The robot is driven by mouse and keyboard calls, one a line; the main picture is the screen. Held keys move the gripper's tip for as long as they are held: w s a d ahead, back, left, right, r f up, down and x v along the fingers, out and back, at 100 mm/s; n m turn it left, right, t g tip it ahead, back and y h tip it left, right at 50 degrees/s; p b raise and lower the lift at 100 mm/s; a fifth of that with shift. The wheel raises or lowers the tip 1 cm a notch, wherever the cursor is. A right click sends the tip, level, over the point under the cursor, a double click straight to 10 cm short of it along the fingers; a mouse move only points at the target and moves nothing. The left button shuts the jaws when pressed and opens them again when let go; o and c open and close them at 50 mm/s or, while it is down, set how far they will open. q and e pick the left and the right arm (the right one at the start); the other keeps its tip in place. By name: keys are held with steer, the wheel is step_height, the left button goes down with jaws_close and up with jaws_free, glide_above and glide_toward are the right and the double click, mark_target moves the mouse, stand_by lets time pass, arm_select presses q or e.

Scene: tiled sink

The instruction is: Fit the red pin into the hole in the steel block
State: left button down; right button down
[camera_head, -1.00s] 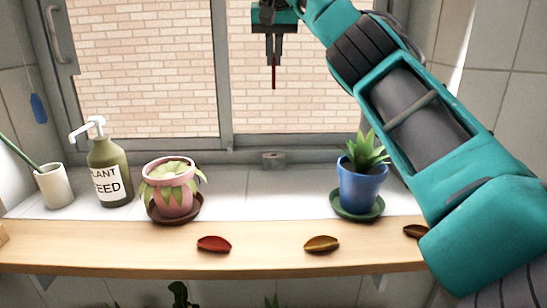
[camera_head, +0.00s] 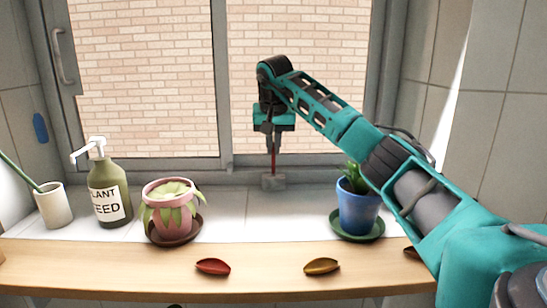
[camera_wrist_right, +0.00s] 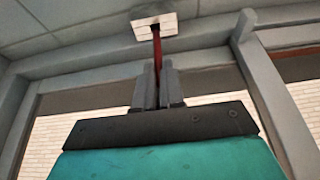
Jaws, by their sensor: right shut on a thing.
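The small grey steel block (camera_head: 272,183) sits on the white tiled sill by the window frame. In the right wrist view the block (camera_wrist_right: 154,23) shows pale at the top. My right gripper (camera_head: 273,150) points down above the block, shut on the thin red pin (camera_head: 274,164). The pin hangs upright, its lower end at the block's top. In the right wrist view the pin (camera_wrist_right: 157,45) runs from the fingertips (camera_wrist_right: 158,80) to the block. I cannot tell whether its tip is inside the hole. My left gripper is out of view.
A blue pot with a plant (camera_head: 357,212) stands right of the block, near my right arm. A pink pot (camera_head: 170,200), a plant feed bottle (camera_head: 108,190) and a white cup (camera_head: 50,208) stand left. Red (camera_head: 213,266) and yellow (camera_head: 321,266) leaf-shaped pieces lie on the wooden ledge.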

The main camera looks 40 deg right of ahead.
mark_target(273, 156)
steer(key=shift+f, duration=1.75)
steer(key=c, duration=1.2)
jaws_free()
steer(key=shift+f, duration=0.15)
steer(key=shift+c, duration=0.2)
steer(key=v, duration=1.2)
steer(key=shift+r, duration=0.25)
steer(key=shift+w, duration=0.1)
steer(key=shift+f, duration=0.1)
